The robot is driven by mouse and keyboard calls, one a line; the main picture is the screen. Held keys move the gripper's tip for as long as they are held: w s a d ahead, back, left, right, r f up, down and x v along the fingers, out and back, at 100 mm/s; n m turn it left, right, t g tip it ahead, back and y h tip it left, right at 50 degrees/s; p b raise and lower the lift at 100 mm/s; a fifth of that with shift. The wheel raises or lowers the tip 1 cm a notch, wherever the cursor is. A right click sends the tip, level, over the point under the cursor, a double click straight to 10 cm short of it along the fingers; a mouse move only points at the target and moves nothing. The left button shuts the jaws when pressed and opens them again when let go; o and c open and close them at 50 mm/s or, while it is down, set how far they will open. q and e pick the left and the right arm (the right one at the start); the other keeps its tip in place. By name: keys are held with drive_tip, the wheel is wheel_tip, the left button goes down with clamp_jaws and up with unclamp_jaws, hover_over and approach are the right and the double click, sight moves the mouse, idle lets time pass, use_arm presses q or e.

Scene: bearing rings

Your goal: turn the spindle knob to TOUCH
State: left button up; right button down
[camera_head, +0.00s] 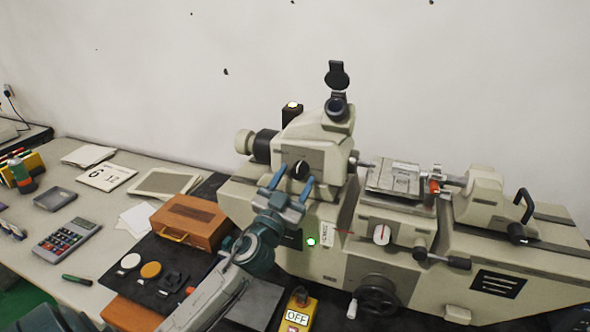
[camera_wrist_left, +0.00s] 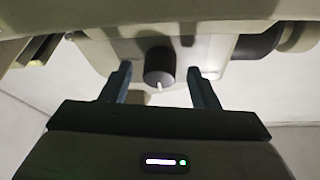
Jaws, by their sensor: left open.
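A black round knob (camera_head: 301,170) with a pale pointer line sits on the front of the beige machine's upper head. It also shows in the left wrist view (camera_wrist_left: 159,66), with its pointer toward the bottom of that picture. My left gripper (camera_head: 292,182) is open in front of this knob. In the left wrist view my left gripper's blue fingers (camera_wrist_left: 160,76) stand one on each side of the knob, with a gap on both sides. No TOUCH marking can be read. My right gripper is not in view.
The beige machine (camera_head: 275,188) has another dial (camera_head: 382,234), a handwheel (camera_head: 376,298) and levers at right. A wooden case (camera_head: 190,221), a calculator (camera_head: 67,240) and a yellow OFF box (camera_head: 297,313) lie near my left arm.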

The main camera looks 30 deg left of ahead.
use_arm(q)
drive_tip(key=shift+w, duration=0.3)
drive_tip(key=c, duration=1)
